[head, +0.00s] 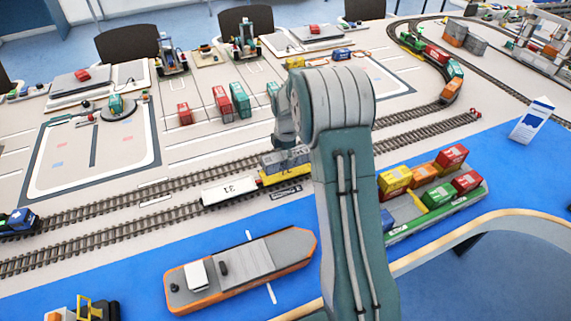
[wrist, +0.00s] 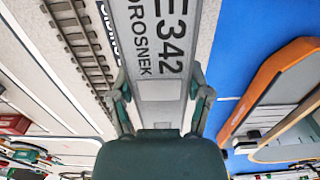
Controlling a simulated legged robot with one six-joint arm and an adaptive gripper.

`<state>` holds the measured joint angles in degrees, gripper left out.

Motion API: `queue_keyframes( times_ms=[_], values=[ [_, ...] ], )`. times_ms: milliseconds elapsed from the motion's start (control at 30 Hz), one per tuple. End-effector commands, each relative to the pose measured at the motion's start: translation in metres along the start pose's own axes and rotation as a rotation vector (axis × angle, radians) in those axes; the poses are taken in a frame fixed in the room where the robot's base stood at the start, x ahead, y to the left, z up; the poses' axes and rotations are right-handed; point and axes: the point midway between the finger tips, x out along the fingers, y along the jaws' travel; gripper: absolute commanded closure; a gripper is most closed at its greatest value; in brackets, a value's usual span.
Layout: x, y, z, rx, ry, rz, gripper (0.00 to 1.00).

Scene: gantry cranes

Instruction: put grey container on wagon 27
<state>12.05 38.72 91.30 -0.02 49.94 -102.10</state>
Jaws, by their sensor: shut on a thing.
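The grey container (head: 287,158) is at or just above the yellow wagon (head: 287,174) on the near track; I cannot tell whether it touches the wagon. In the wrist view the grey container (wrist: 158,40) fills the upper middle, with dark lettering on it. My gripper (wrist: 160,88) has a finger on each side of the container and is shut on it. In the head view my arm hides part of the gripper and the right side of this spot. The yellow wagon has dark marks that I cannot read surely. A white wagon (head: 229,191) stands left of it, its number seemingly 31.
An orange and grey ship (head: 242,268) lies on the blue water area in front. A green barge (head: 437,215) with several coloured containers is at the right. Red and green containers (head: 222,104) stand behind the tracks. A white sign (head: 533,120) stands far right.

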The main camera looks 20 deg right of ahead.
Motion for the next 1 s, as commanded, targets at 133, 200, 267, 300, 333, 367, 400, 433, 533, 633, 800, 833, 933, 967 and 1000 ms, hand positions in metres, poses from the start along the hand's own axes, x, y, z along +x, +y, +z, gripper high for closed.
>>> queue_keyframes(
  times_ms=[133,200,267,300,333,367,400,433,533,633,800,833,933,967,1000],
  values=[
    [0.008,0.007,0.001,0.000,0.000,0.001,0.92],
    [0.014,0.011,0.002,0.000,0.000,-0.001,0.92],
    [0.024,0.009,0.002,0.000,0.001,-0.003,0.92],
    [0.030,0.009,0.002,0.000,0.001,-0.003,0.92],
    [0.035,0.009,0.002,0.000,0.001,-0.003,0.92],
    [0.038,0.009,0.002,0.000,0.001,-0.003,0.92],
    [0.041,0.009,0.002,0.000,0.000,-0.001,0.92],
    [0.042,0.010,0.002,0.000,0.000,0.001,0.92],
    [0.041,0.010,0.002,0.000,0.000,0.002,0.92],
    [0.041,0.009,0.002,0.000,0.000,0.001,0.92],
    [0.043,0.009,0.002,0.000,0.000,0.001,0.02],
    [0.043,0.009,0.002,0.000,0.000,0.000,0.02],
    [0.043,0.009,0.002,0.000,0.000,0.000,0.02],
    [0.043,0.009,0.002,0.000,0.000,0.000,0.02],
    [0.043,0.009,0.002,0.000,0.000,0.000,0.02]
  ],
)
